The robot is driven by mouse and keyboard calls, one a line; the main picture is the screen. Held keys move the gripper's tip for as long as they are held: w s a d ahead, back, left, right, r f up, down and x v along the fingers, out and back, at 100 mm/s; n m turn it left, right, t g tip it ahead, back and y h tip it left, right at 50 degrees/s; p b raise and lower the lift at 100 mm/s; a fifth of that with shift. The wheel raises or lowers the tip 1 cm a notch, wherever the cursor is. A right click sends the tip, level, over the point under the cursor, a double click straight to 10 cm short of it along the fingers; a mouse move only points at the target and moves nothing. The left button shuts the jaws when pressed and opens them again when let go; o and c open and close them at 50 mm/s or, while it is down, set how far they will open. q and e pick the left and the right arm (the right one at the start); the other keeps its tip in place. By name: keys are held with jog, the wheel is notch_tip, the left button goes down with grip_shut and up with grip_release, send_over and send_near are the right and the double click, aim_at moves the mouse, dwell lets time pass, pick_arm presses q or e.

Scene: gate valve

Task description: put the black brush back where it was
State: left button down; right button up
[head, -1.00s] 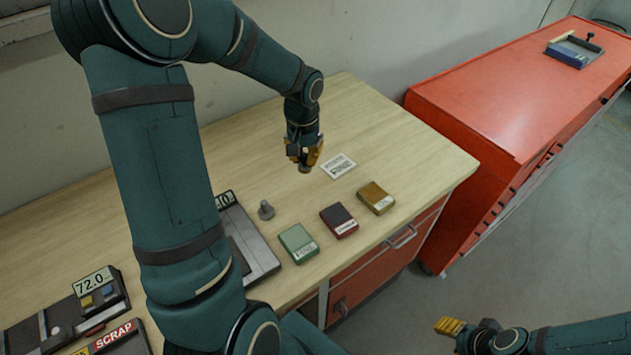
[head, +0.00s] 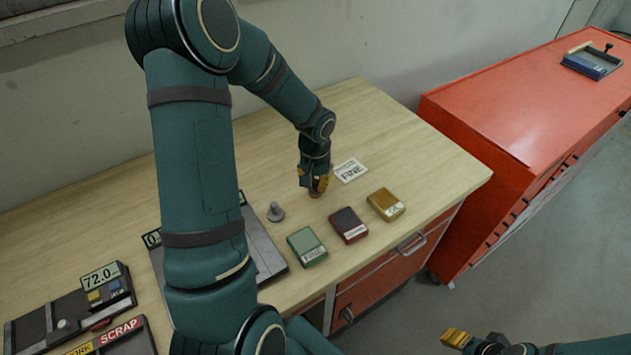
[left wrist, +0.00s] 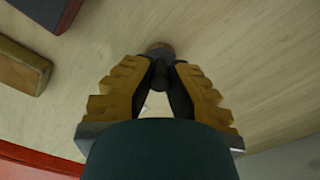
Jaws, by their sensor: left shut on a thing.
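My left gripper (head: 316,184) is low over the wooden table, left of the white FINE card (head: 350,171). Its yellow fingers are shut on a small dark piece with a round brown end (left wrist: 160,50), which shows between the fingertips in the left wrist view. The fingers hide much of this piece, and I cannot tell whether it is the black brush or whether it touches the table. A small black-knobbed item (head: 608,47) stands at the blue tray on the red cabinet. My right gripper (head: 455,338) is at the lower right, away from the table.
Green (head: 307,247), dark red (head: 348,225) and tan (head: 386,204) blocks lie along the table's front. A grey knobbed part (head: 276,212) stands left of my left gripper. A blue tray (head: 592,62) sits on the red cabinet (head: 500,120). The table (head: 350,105) behind the gripper is clear.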

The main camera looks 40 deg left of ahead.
aim_at(315, 181)
pick_arm(q)
jog(key=c, duration=1.1)
grip_release()
jog(key=shift+f, duration=0.15)
jog(key=shift+w+r, duration=0.1)
jog(key=shift+r, duration=0.4)
notch_tip(315, 181, up, 11)
jog(key=shift+r+p, duration=0.2)
jog(key=shift+p, duration=0.45)
